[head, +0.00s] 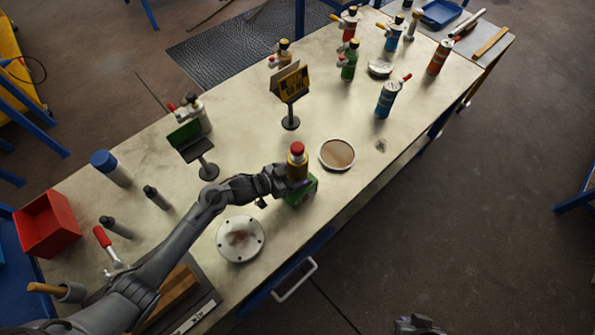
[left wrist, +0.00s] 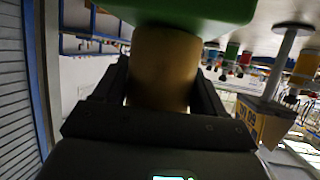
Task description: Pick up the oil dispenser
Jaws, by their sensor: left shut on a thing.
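The oil dispenser, as I take it, is a tan cylinder with a red cap (head: 297,149) and a green base (head: 303,194). It stands upright near the table's front edge. My left gripper (head: 284,181) is shut around its tan body from the left. In the left wrist view, which is upside down, the tan body (left wrist: 163,68) sits between both fingers with the green base (left wrist: 185,8) above it. I cannot tell whether the base touches the table. My right gripper (head: 418,325) shows only in part at the bottom edge, jaws unclear.
A round brown-topped disc (head: 337,154) lies just right of the dispenser, and a flanged plate (head: 240,239) lies left of it. A yellow sign (head: 291,84) and a green sign (head: 186,136) stand behind. Several bottles, including a blue one (head: 387,100), stand farther right.

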